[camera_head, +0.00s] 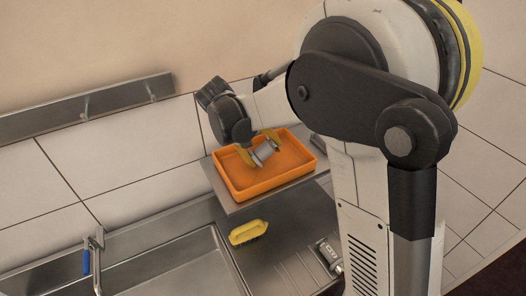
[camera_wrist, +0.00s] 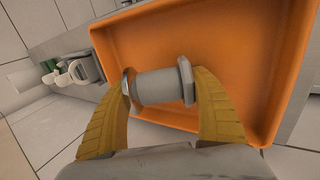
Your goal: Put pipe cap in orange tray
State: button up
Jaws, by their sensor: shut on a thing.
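The pipe cap (camera_wrist: 158,86) is a grey cylinder with a wider flange at each end. My gripper (camera_wrist: 160,88) is shut on it, one yellow finger at each end. In the head view my gripper (camera_head: 259,150) holds the pipe cap (camera_head: 264,151) over the orange tray (camera_head: 241,190). The orange tray (camera_wrist: 285,85) is rectangular with raised walls and fills much of the wrist view behind the cap. I see nothing else in the tray. I cannot tell whether the cap touches the tray floor.
The tray stands on a raised grey metal shelf (camera_head: 232,208). Below it are a yellow brush (camera_head: 248,232) on the metal counter and a sink (camera_head: 180,270) at the left. A rail with hooks (camera_head: 85,107) is on the tiled wall. Green and white items (camera_wrist: 68,72) show left in the wrist view.

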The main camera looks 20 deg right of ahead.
jog(key=shift+f, duration=0.15)
jog(key=shift+f, duration=0.1)
jog(key=shift+f, duration=0.15)
jog(key=o, duration=1.4)
